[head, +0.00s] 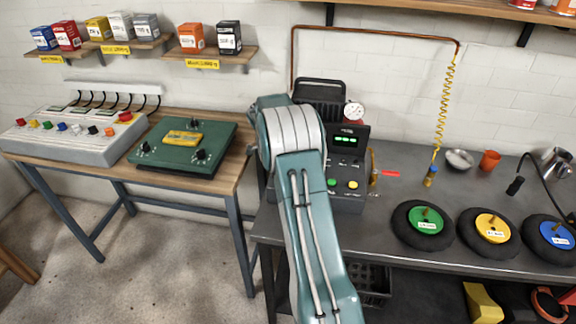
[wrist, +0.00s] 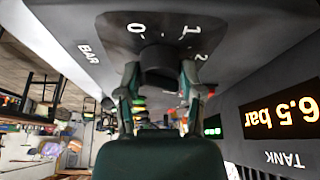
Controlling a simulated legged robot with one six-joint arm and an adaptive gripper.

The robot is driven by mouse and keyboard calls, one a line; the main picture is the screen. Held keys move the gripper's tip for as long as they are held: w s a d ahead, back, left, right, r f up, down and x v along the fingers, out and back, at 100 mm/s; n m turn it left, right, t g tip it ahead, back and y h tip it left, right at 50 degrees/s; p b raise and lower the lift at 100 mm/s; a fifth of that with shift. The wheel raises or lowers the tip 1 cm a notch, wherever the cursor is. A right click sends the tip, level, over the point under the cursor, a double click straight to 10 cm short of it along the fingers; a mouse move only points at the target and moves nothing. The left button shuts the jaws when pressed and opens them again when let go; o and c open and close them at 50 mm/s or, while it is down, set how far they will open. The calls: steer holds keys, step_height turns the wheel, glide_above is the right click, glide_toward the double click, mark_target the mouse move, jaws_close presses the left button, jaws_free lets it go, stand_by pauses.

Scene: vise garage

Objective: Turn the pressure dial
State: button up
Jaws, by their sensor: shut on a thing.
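The pressure dial (wrist: 160,62) is a dark round knob on a grey panel marked BAR, with 0, 1 and 2 visible around it in the wrist view. My gripper (wrist: 159,78) is shut on the knob, one finger on each side. The knob's pointer mark cannot be made out. A tank display (wrist: 282,115) beside it reads 6.5 bar, upside down in this view. In the head view the machine (head: 350,162) stands on the metal bench, with a green-lit display and coloured buttons. My arm hides the gripper and the dial there.
A round gauge (head: 354,111) tops the machine, and a brass wheel (head: 373,178) is on its right side. Green (head: 423,224), yellow (head: 490,230) and blue-hubbed wheels lie to the right. A yellow coiled hose (head: 443,105) hangs behind. A wooden table with control boxes stands left.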

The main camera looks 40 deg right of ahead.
steer(key=shift+a+f, duration=0.1)
steer(key=shift+f, duration=0.05)
steer(key=o, duration=1.2)
steer(key=shift+w, duration=0.1)
steer(key=shift+c, duration=0.2)
steer(key=shift+r, duration=0.2)
steer(key=shift+w+r, duration=0.15)
steer(key=shift+r, duration=0.2)
steer(key=v, duration=1.1)
steer(key=shift+a, duration=0.1)
